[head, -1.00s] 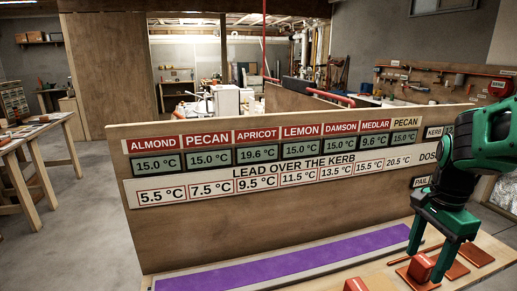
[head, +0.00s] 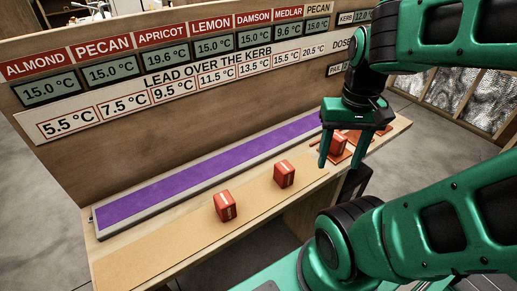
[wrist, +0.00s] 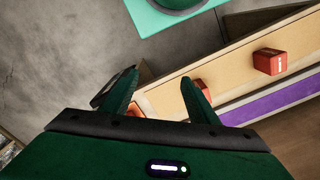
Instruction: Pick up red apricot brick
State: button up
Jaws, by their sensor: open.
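Three red bricks with small white labels show in the head view: a left one (head: 225,206), a middle one (head: 284,174) and a right one (head: 338,142). The labels are too small to read, so I cannot tell which is apricot. My gripper (head: 341,163) is open, fingers pointing down, in front of the right brick and partly overlapping it in the picture. In the wrist view, one brick (wrist: 270,62) sits clear on the bench, and another (wrist: 200,85) is partly hidden behind the right finger. My gripper (wrist: 158,77) holds nothing visible.
A purple strip (head: 200,178) runs along the bench behind the bricks. Orange-red flat plates (head: 383,130) lie at the bench's right end. An upright board (head: 130,135) carries named temperature displays, with apricot at 19.6 °C, and a "lead over the kerb" scale.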

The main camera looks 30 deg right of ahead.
aim_at(283, 172)
jog(key=u, duration=1.05)
jog(key=k, duration=1.05)
jog(key=z, duration=0.9)
jog(key=i, duration=0.5)
